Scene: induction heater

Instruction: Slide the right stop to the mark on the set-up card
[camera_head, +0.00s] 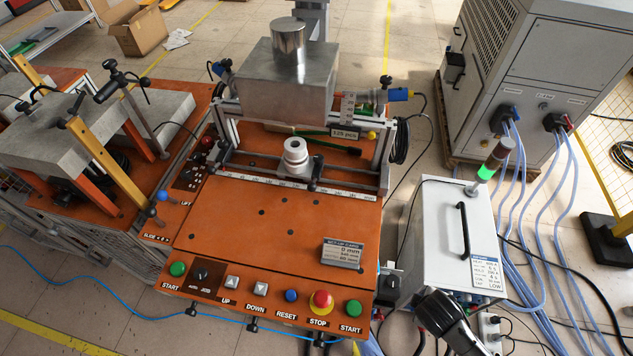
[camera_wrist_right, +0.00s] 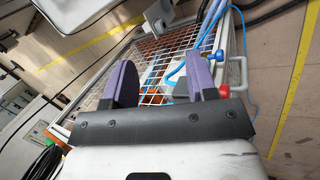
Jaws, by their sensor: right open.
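The right stop (camera_head: 315,175) is a small dark block on the cross rail of the orange press table, right of the round grey workpiece (camera_head: 295,152). A white scale (camera_head: 262,181) runs along the front of the rail; its numbers are too small to read. The set-up card (camera_head: 343,253) is a grey plate at the table's front right; its large line seems to read 0 mm, with smaller lines unclear. My right gripper (camera_wrist_right: 160,82) shows two purple fingers spread apart with nothing between them, away from the stop. My left gripper is not in view.
Several push buttons, including a red stop button (camera_head: 321,301), line the table's front edge. A white control box (camera_head: 455,235) with a signal lamp stands to the right. Wire mesh (camera_wrist_right: 160,75) lies beyond my right fingers.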

